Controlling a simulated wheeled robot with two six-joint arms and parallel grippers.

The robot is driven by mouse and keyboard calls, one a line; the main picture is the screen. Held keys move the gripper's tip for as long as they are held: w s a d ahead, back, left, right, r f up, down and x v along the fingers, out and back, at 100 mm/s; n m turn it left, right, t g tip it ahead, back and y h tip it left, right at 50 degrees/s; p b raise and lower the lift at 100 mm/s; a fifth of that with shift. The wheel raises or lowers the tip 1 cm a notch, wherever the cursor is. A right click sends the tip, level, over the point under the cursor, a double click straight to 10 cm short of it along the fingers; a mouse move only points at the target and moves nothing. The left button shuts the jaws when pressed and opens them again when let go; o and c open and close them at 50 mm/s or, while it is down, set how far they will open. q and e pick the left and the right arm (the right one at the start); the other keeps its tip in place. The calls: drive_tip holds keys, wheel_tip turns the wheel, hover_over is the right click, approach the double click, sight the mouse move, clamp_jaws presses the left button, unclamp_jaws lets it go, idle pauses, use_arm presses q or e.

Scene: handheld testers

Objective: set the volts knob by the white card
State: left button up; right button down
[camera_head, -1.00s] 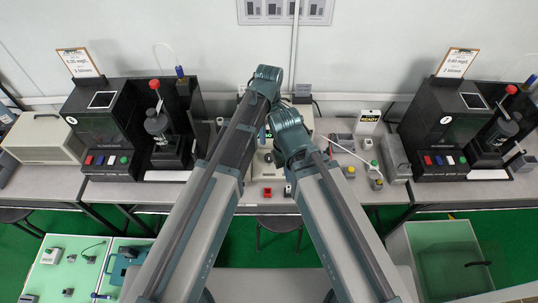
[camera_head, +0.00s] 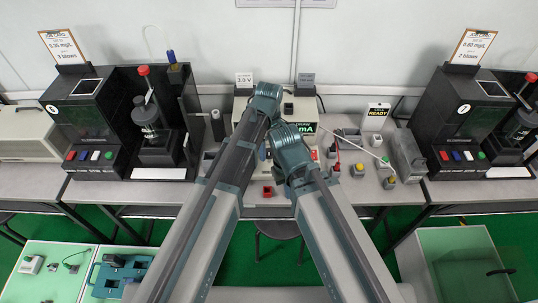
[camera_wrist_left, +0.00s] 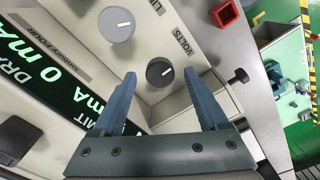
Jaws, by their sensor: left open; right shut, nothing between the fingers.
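The white card (camera_head: 244,79) reads "3.0 V" and stands on top of the power supply box (camera_head: 240,106) in the head view. The volts knob (camera_wrist_left: 160,72) is black with a white pointer line, which points right and slightly up in the left wrist view. My left gripper (camera_wrist_left: 160,78) is open, its fingertips on either side of the volts knob in the picture; visible gaps separate them from it. In the head view my left wrist (camera_head: 268,97) hides the knob. My right gripper (camera_head: 291,172) is lower, shut and empty, its fingertips mostly hidden by its wrist.
A grey knob (camera_wrist_left: 116,24) sits beside the volts knob. The green-lettered display (camera_wrist_left: 50,75) shows "0 mA". A red open block (camera_head: 267,191) lies at the table's front edge. Black testers stand left (camera_head: 85,125) and right (camera_head: 455,130). A "READY" sign (camera_head: 378,112) stands right of the box.

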use_arm(q)
drive_tip(key=shift+f, duration=0.35)
use_arm(e)
drive_tip(key=shift+f, duration=0.3)
use_arm(q)
clamp_jaws()
